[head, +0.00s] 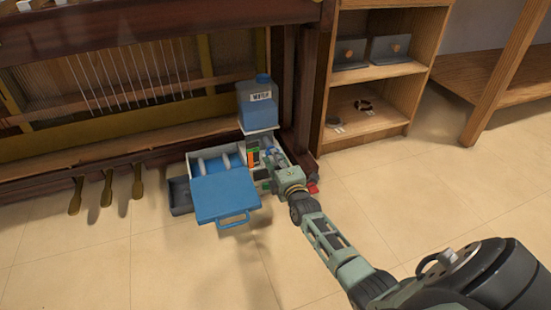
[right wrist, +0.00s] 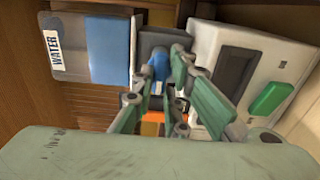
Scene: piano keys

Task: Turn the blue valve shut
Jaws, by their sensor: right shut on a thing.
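The blue valve (right wrist: 160,66) shows in the right wrist view as a small blue knob in front of a dark grey block. My right gripper (right wrist: 163,84) has its fingers around it and is shut on it; the fingers hide part of the valve. In the head view my right gripper (head: 271,157) reaches in from the lower right to the side of a white unit below the water tank. The valve is mostly hidden there by the gripper. My left gripper is not in view.
The blue water tank (head: 257,104), labelled WATER, stands above the gripper. A blue case lid with a handle (head: 224,197) lies open to its left. A white box with a green button (right wrist: 271,98) is close on the right. A wooden shelf (head: 370,126) stands at right; the tiled floor in front is clear.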

